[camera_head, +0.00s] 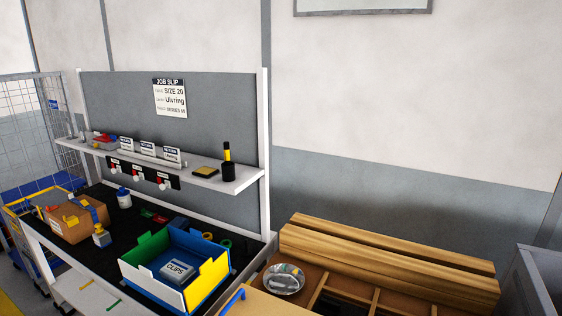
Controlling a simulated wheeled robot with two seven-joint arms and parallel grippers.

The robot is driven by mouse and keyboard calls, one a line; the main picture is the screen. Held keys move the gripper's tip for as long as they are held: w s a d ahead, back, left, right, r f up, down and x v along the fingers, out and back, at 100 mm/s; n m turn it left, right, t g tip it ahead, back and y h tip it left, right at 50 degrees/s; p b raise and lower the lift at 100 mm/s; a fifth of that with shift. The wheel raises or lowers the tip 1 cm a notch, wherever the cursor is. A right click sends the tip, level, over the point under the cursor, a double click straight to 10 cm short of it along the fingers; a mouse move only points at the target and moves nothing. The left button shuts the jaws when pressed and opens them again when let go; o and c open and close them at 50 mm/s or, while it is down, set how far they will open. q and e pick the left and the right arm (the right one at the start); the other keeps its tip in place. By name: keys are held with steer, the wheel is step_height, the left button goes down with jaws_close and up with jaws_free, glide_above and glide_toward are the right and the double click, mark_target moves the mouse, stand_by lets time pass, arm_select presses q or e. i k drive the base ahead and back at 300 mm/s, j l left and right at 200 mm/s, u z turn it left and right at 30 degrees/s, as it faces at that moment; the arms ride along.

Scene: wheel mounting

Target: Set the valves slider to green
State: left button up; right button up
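Under the front edge of the shelf hang small black panels with white labels and red and white parts: a left panel (113,163), a middle panel (137,173) and a right panel (163,181). They look like the sliders. Their labels are too small to read, so I cannot tell which is for valves or what colour each is set to. Neither of my grippers is in view.
The shelf (215,182) carries white sign cards (147,149) and a black cup (228,171). A job slip (169,97) hangs above. On the bench are a cardboard box (70,222) and a coloured bin (207,290). Wooden boards (390,262) lie at the right.

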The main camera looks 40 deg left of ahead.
mark_target(142, 177)
steer(key=u, duration=2.3)
steer(key=i+j+z, duration=0.15)
steer(key=i+j, duration=0.6)
steer(key=i+j+z, duration=0.1)
steer(key=i+j, duration=0.55)
steer(key=j, duration=0.2)
